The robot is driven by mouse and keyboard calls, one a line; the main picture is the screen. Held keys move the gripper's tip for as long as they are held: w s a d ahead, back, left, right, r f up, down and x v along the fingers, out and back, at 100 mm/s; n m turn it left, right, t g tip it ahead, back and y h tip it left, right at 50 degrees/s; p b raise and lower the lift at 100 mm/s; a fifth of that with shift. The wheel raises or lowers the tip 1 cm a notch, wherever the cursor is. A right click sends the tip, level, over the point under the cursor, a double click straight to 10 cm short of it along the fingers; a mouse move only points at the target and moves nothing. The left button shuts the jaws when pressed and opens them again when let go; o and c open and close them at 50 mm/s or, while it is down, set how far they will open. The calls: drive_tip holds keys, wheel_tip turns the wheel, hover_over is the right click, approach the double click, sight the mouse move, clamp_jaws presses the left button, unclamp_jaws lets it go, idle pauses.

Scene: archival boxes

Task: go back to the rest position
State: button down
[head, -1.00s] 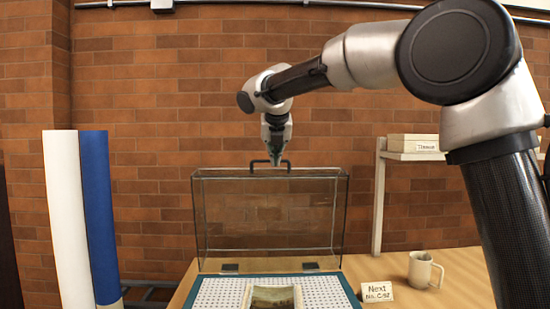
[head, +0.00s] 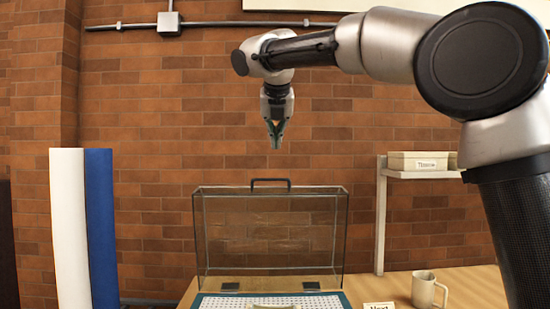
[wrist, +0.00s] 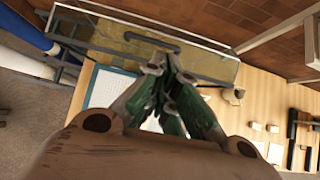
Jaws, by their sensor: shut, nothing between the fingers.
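My gripper (head: 275,144) hangs pointing down in front of the brick wall, above the raised glass lid (head: 270,232) and clear of its dark handle (head: 270,182). Its fingers are shut and hold nothing. In the wrist view, my gripper (wrist: 170,72) shows its green-padded fingers meeting at the tips. The lid handle (wrist: 148,38) lies beyond the fingertips there. The lid stands upright at the back of the case. The case's perforated white bed (head: 270,300) with its teal edge shows only in part at the bottom of the head view.
White and blue rolls (head: 100,225) stand at the left. A shelf (head: 420,174) with a labelled box (head: 418,161) is at the right. A mug (head: 428,290) and a small card (head: 379,306) are on the wooden table (head: 465,285). The air around my gripper is clear.

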drive_tip(key=shift+r, duration=0.2)
drive_tip(key=s+d+f+m+g, duration=0.1)
drive_tip(key=s+f+m, duration=0.2)
drive_tip(key=f+m, duration=0.45)
drive_tip(key=s+d+f+m+g, duration=0.2)
drive_tip(key=f+m, duration=0.4)
drive_tip(key=m, duration=0.2)
drive_tip(key=s+d+f+m, duration=0.5)
drive_tip(key=s+d+m, duration=0.1)
drive_tip(key=s+d, duration=0.3)
drive_tip(key=s+d+f+m, duration=0.6)
drive_tip(key=s+d+m, duration=0.1)
drive_tip(key=s+d, duration=0.2)
drive_tip(key=s+d+f+m, duration=0.5)
drive_tip(key=s+d+m, duration=0.2)
drive_tip(key=s+d, duration=0.3)
drive_tip(key=shift+s+f+g, duration=0.4)
drive_tip(key=shift+s, duration=0.3)
